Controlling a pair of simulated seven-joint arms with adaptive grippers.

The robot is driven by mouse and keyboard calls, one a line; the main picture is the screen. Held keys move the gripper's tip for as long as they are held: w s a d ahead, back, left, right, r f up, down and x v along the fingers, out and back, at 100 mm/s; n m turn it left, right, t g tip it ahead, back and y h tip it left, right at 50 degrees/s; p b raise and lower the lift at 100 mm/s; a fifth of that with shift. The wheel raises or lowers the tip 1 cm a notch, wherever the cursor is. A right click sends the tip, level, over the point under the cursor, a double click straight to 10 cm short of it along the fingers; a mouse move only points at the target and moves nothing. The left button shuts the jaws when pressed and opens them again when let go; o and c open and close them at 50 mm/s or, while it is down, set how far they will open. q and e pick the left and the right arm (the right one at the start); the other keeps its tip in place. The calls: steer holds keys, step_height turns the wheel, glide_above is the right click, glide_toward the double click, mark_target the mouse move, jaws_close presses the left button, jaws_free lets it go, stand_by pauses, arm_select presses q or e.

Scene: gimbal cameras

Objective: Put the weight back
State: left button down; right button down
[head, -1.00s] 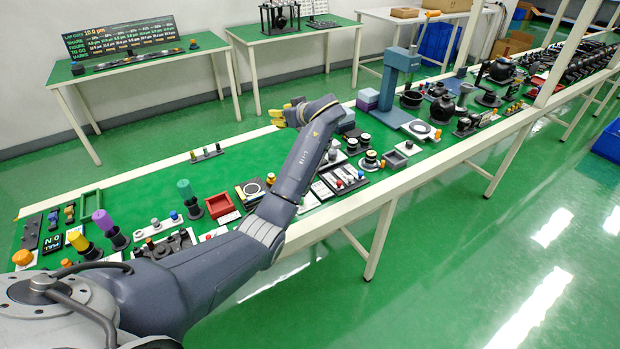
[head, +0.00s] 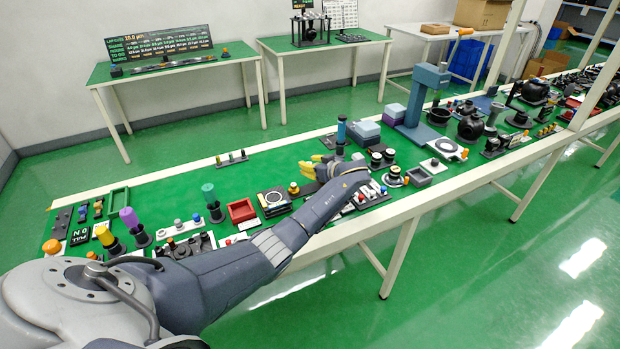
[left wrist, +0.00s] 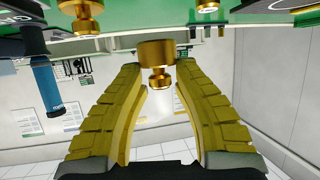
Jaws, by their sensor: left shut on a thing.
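My left gripper (head: 312,168) has yellow fingers and hovers over the middle of the green bench, pointing left. In the left wrist view its fingers (left wrist: 158,72) are closed around a brass weight (left wrist: 156,52) with a small knob. In the head view I cannot make out the held weight. Another brass weight (head: 294,188) stands beside a dark tile with a pale ring (head: 275,200), just below and left of the fingers. Two more brass pieces show at the top of the left wrist view, one at left (left wrist: 80,12) and one at right (left wrist: 206,5). My right gripper is out of view.
A tall blue-topped post (head: 341,132) stands just behind the gripper; it also shows in the left wrist view (left wrist: 46,85). A red tray (head: 241,210) and a teal-topped post (head: 209,193) stand to the left. Dark round pieces (head: 394,176) stand to the right.

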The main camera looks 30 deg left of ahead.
arm_select(q)
steer(key=shift+f, duration=2.8)
steer(key=shift+f, duration=0.2)
steer(key=c, duration=1.3)
jaws_free()
steer(key=shift+d+r, duration=0.15)
steer(key=shift+r, duration=0.1)
steer(key=v, duration=1.1)
steer(key=shift+s+d+r, duration=0.15)
steer(key=shift+d, duration=0.15)
